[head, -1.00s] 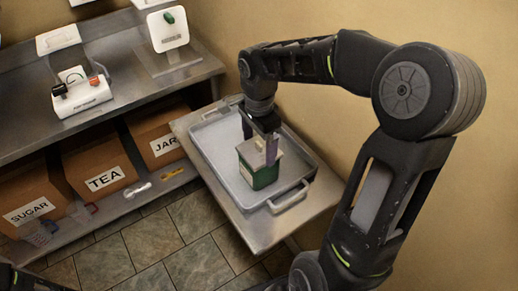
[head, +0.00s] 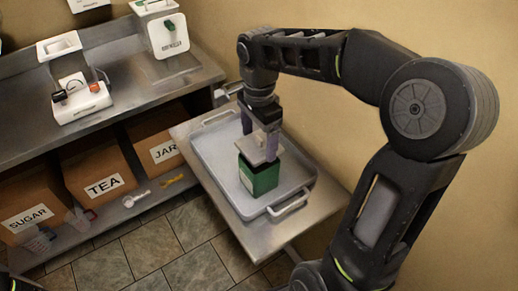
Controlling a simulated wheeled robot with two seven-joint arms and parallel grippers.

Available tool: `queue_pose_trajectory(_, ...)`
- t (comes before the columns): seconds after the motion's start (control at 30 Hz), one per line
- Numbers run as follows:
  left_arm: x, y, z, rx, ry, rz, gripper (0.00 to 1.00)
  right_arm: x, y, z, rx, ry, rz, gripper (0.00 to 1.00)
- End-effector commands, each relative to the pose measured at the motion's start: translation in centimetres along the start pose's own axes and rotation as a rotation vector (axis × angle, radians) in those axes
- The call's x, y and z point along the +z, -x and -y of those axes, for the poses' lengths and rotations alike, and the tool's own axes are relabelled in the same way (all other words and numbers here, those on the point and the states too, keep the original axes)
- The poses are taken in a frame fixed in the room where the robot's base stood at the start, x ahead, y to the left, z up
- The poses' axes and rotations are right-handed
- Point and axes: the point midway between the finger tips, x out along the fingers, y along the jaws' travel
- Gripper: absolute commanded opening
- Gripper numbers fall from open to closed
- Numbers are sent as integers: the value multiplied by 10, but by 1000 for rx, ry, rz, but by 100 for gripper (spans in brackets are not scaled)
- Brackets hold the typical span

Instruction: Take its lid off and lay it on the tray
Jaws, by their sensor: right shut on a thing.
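A green bucket (head: 262,181) with a white label stands upright on the grey metal tray (head: 218,180). My right gripper (head: 259,142) is above it, shut on the pale grey-beige lid (head: 252,153), one finger on either side. The lid is over the bucket's top and looks lifted off it; a dark edge of the bucket shows under it. The lid hides most of the bucket's opening. My left gripper is not in view.
The tray has handles and lies on a metal side table (head: 255,230) by the wall. Free tray floor shows to the left of the bucket. A metal counter (head: 120,60) with appliances stands at left, over boxes labelled SUGAR (head: 28,214), TEA (head: 103,186) and JAR (head: 163,152).

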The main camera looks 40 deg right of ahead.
Motion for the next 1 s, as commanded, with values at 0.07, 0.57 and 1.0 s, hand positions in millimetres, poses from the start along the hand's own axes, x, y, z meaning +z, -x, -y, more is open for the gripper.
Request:
queue_pose_trajectory(0.07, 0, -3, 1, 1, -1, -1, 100, 0, 16, 1, -5, 1, 0, 38)
queue_pose_trajectory(0.57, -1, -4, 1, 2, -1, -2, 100, 0, 56, 0, 0, 0, 1, 38)
queue_pose_trajectory(1.0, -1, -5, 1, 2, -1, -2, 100, 0, 55, 0, 0, -1, 1, 38)
